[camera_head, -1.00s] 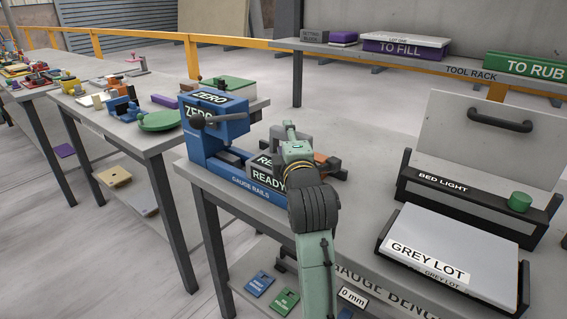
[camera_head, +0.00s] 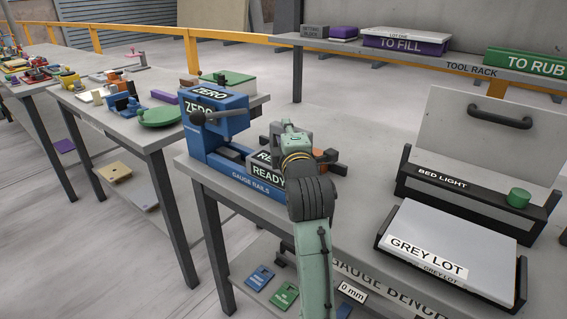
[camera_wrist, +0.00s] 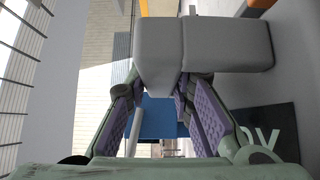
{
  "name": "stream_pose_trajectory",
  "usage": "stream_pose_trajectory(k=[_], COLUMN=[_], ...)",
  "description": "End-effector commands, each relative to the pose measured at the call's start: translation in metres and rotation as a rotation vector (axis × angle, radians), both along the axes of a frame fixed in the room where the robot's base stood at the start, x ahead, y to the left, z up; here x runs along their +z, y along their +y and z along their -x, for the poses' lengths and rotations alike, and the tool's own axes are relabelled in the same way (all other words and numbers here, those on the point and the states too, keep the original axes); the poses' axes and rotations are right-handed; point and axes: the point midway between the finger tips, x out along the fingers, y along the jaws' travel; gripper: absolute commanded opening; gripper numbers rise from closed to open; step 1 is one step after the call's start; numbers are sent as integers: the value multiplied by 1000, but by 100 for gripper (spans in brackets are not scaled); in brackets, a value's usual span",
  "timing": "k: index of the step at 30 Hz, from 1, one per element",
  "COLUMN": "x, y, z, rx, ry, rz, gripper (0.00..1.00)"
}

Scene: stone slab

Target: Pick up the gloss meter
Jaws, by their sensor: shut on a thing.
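My gripper (camera_head: 287,143) is over the near-left end of the gauge bench, by the blue gauge rails (camera_head: 245,181). In the wrist view its two purple-padded fingers (camera_wrist: 163,115) are closed on a plain grey, stepped block (camera_wrist: 158,48), which appears to be the gloss meter. Its wider part reaches right, beyond the fingers. In the head view my arm and gripper hide most of it; a grey part (camera_head: 274,133) shows just left of the gripper. I cannot tell whether it touches the surface below.
A blue ZERO stand (camera_head: 212,128) rises left of my gripper. A READY plate (camera_head: 266,172) is just below it. The bed light (camera_head: 440,183) and grey lot tray (camera_head: 450,245) stand to the right. Bare bench (camera_head: 375,165) lies between.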

Motion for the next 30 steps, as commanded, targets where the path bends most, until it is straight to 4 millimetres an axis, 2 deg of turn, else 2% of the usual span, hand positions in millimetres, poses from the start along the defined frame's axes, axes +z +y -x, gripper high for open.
stream_pose_trajectory(k=[19,30], x=[0,6], y=[0,0], z=[0,0], rx=[0,0], ry=[1,-5], rz=[-1,0], gripper=[0,0])
